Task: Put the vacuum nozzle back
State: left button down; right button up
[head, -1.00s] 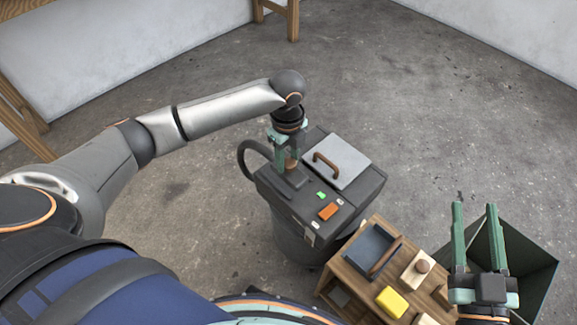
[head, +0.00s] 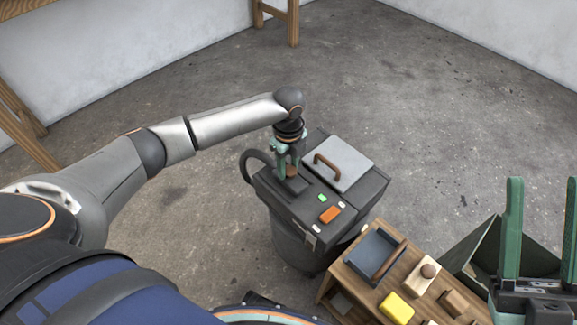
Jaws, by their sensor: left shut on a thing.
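The vacuum (head: 308,245) is a dark drum with a boxy dark top, standing on the floor in the middle of the head view. The vacuum nozzle (head: 294,186) is a flat dark piece with a brown neck, at the left part of the vacuum's top. My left gripper (head: 288,167) points down and is shut on the nozzle's neck. The fingers partly hide the neck. I cannot tell whether the nozzle is fully seated or just above the top. My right gripper (head: 544,182) is open and empty at the right edge, fingers pointing up in the picture.
A grey lid with a brown handle (head: 346,160) and an orange switch (head: 330,214) are on the vacuum's top. A dark hose (head: 247,168) loops at its left. A wooden cart (head: 350,285) holds a tray (head: 365,252), a yellow block (head: 397,308) and wooden blocks.

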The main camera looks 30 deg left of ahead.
pick_arm(q)
jog(key=shift+f, duration=0.15)
jog(key=shift+c, duration=2.2)
grip_release()
